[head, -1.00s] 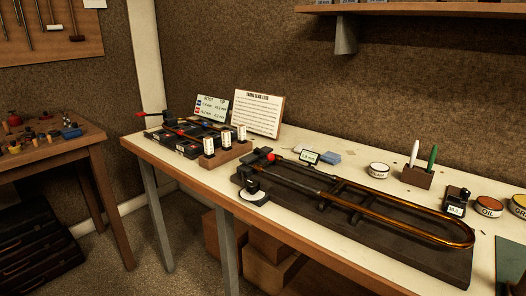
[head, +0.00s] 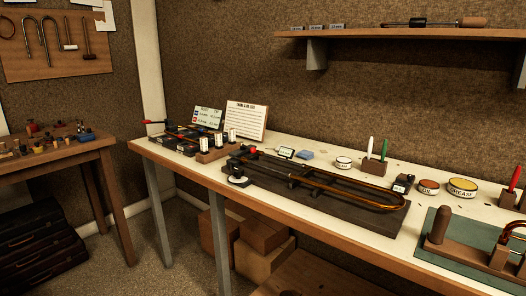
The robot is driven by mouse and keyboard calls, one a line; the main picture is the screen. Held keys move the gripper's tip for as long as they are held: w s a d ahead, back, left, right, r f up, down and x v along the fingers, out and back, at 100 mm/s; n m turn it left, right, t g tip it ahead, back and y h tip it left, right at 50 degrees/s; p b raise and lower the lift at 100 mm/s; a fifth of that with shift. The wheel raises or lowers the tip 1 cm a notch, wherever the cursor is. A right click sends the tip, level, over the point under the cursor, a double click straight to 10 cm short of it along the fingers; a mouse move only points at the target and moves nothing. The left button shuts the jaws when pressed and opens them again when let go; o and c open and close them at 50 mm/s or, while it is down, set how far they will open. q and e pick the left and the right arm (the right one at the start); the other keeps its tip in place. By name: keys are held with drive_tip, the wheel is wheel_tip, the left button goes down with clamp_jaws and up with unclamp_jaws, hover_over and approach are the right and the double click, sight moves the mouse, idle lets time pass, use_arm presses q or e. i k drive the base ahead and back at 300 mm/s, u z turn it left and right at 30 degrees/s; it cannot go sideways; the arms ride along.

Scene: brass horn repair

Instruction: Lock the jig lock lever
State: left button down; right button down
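A dark jig board (head: 312,202) lies on the workbench with a long brass slide (head: 345,192) along it. A red knob (head: 252,149) stands at the jig's back left end, and a white round dial (head: 239,181) sits at its front left corner. A second, smaller jig (head: 185,137) is at the bench's left end, with a red-tipped lever (head: 151,121) sticking out to the left. I cannot tell which one is the lock lever or its exact position. Neither of my grippers is in view.
White-labelled bottles (head: 219,140) stand in a wooden block between the jigs. Tins (head: 462,188) and a green mat (head: 455,242) are at right. A shelf (head: 400,34) overhangs the bench. Floor is clear at front left.

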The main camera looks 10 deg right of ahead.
sight(252, 150)
drive_tip(key=u, duration=0.65)
drive_tip(key=i, duration=1.15)
drive_tip(key=z, duration=0.25)
